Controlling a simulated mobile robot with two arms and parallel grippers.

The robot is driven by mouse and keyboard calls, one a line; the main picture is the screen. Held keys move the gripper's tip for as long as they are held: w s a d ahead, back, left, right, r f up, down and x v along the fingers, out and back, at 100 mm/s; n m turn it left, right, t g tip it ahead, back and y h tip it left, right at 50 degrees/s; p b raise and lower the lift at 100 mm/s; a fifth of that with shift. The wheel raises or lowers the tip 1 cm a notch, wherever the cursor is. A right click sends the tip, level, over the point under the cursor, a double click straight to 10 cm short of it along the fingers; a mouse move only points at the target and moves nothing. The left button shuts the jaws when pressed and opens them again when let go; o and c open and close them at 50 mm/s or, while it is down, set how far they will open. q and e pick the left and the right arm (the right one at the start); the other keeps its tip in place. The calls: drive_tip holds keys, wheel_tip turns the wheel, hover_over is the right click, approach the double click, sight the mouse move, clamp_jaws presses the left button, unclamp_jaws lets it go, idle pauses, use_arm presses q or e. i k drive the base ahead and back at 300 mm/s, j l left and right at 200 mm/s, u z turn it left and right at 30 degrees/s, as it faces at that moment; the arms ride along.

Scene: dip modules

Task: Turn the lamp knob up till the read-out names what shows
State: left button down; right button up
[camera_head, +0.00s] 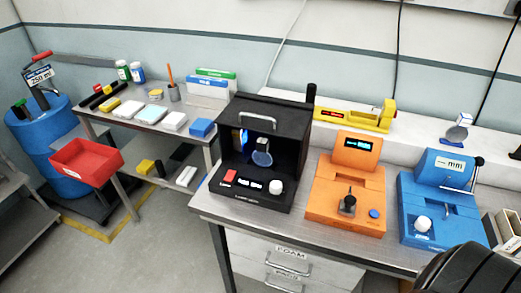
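A black open-fronted box (297,151) stands at the left end of the steel bench. Its front panel carries a white round knob (276,186), a red button (230,176) and small lit read-outs (256,185); their text is too small to read. Inside the box a pale round disc (262,159) stands near the middle, with a blue-white glow (241,140) to its left. Neither gripper's fingers show. A dark rounded part, likely of my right arm, fills the bottom right corner, apart from the black box.
An orange device (343,193) with a black knob and an upper display stands right of the box. A blue device (438,209) stands further right. A yellow instrument (350,118) lies behind on a ledge.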

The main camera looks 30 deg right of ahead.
sight(276, 187)
drive_tip(key=k+j+z, duration=0.2)
drive_tip(key=j, duration=0.25)
drive_tip(key=j+z, duration=0.2)
drive_tip(key=j, duration=0.2)
drive_tip(key=k+j+z, duration=0.2)
drive_tip(key=j, duration=0.2)
